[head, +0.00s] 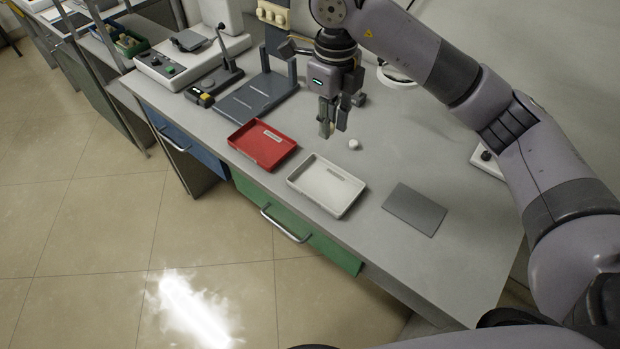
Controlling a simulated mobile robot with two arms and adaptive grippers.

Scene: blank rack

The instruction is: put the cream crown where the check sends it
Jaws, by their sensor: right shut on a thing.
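My right gripper (334,122) hangs fingers-down above the back middle of the bench. It is shut on a small pale piece (325,129), apparently the cream crown, mostly hidden by the fingers. A small round white piece (353,144) lies on the bench, just right of the fingertips and apart from them. A red tray (283,157) and a white tray (334,210) stand side by side at the front edge, both looking empty, each with a label inside. A bare grey mat (415,209) lies to their right. My left gripper is out of view.
A dark grey stand (258,100) with a flat base stands left of my gripper. Farther left are a white device with buttons (175,68) and a small yellow-black object (199,97). A white ring (395,78) is behind. The bench (455,265) is clear at the front right.

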